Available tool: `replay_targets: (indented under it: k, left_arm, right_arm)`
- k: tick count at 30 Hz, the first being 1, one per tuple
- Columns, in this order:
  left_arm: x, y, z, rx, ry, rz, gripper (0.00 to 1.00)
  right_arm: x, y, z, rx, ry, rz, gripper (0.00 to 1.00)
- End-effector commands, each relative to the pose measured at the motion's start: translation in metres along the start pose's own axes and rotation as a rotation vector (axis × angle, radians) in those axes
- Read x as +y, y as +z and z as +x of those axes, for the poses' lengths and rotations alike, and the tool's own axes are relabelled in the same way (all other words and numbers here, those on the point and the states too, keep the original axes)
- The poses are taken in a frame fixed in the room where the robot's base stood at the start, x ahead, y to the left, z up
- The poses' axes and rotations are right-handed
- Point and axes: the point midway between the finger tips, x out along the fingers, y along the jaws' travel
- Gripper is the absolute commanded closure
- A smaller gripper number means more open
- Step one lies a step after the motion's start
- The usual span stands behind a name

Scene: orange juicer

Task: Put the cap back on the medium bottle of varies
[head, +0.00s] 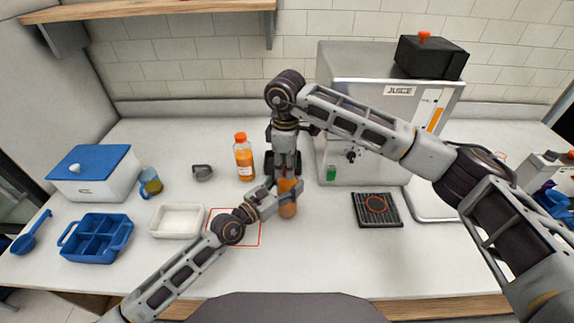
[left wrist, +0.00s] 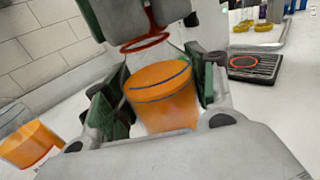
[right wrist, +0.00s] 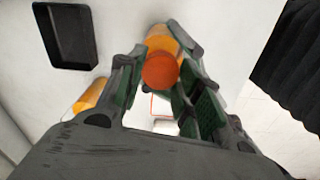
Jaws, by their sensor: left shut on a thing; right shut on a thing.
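An orange juice bottle (head: 288,208) stands upright on the counter near the middle. My left gripper (head: 284,197) is shut around its body; its fingers flank the bottle (left wrist: 163,97) in the left wrist view. My right gripper (head: 286,176) points down from above the bottle and is shut on an orange-red cap (right wrist: 160,71). In the left wrist view a dark red ring (left wrist: 146,42), seemingly the cap's underside, shows above the bottle top, with a gap between them. The bottle's neck is largely hidden in the head view.
A capped orange bottle (head: 243,158) stands behind to the left. A white tray (head: 177,221), a blue divided tray (head: 97,238) and a juice cup (head: 150,184) are further left. The juicer (head: 366,105) stands behind right, with a black drip tray (head: 377,209) in front.

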Motion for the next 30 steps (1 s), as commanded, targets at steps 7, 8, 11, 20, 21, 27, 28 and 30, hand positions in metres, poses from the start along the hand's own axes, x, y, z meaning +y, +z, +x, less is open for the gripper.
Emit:
replay_targets:
  k: [7,8,11,20,21,27,28,30]
  left_arm:
    - [-0.0019,-0.0009,0.0005,0.002,-0.003,-0.002,1.00]
    - [-0.0016,-0.0009,0.0005,0.002,-0.003,-0.002,1.00]
    - [-0.0009,-0.0009,0.0004,0.002,-0.002,-0.002,1.00]
    - [0.0012,-0.0008,0.0000,0.002,0.002,-0.001,1.00]
    - [0.0014,-0.0008,0.0000,0.002,0.002,-0.001,1.00]
    - [0.0006,-0.0007,0.0001,0.002,0.001,0.000,1.00]
    - [0.0004,-0.0007,0.0001,0.002,0.000,0.000,1.00]
    - [0.0001,-0.0007,0.0002,0.002,0.000,-0.001,1.00]
  right_arm:
    - [-0.0018,-0.0002,-0.0003,0.008,-0.009,0.101,0.72]
    - [-0.0016,0.0006,0.0000,0.006,-0.010,0.111,0.72]
    - [-0.0004,0.0026,0.0001,0.004,-0.010,0.133,0.72]
    - [0.0009,0.0050,0.0009,-0.002,-0.009,0.140,0.71]
    - [0.0009,0.0051,0.0010,-0.002,-0.009,0.140,0.61]
    - [0.0009,0.0047,0.0010,-0.001,-0.009,0.140,0.43]
    - [0.0009,0.0047,0.0010,-0.001,-0.009,0.140,0.43]
    - [0.0009,0.0046,0.0010,0.000,-0.009,0.139,0.43]
